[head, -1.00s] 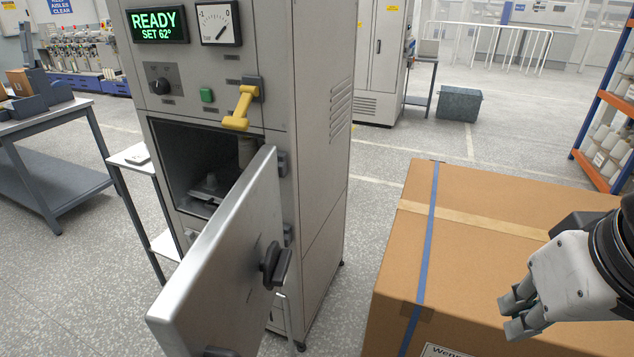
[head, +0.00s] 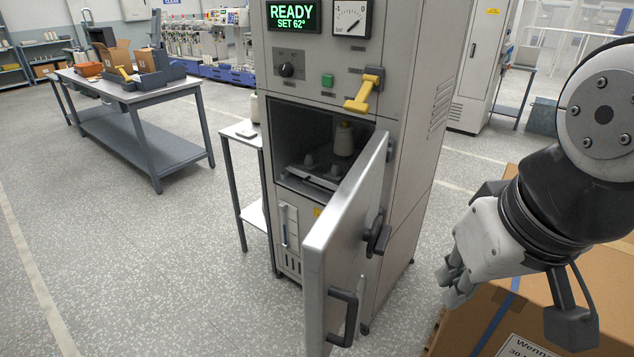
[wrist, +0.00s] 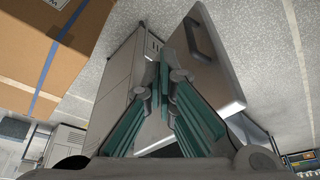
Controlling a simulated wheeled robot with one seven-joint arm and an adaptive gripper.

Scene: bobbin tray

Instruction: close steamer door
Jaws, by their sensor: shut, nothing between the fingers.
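The steamer (head: 300,75) stands in the middle of the head view, its display reading READY, SET 62°. Its steel door (head: 345,235) is swung wide open toward me, with a black handle (head: 342,318) low on its outer face and a dark latch (head: 377,236) at its side. Inside the chamber (head: 300,130) a bobbin (head: 344,139) stands on a tray with pegs. My gripper (head: 452,285) is shut and empty, right of the door and apart from it. In the wrist view the fingers (wrist: 163,75) point toward the door (wrist: 208,55).
A large strapped carton (head: 500,310) stands at the right, beneath my arm. A small side table (head: 243,135) stands left of the steamer, and a grey workbench (head: 140,90) with bins is further left. The floor at front left is clear. A yellow lever (head: 363,95) sticks out above the chamber.

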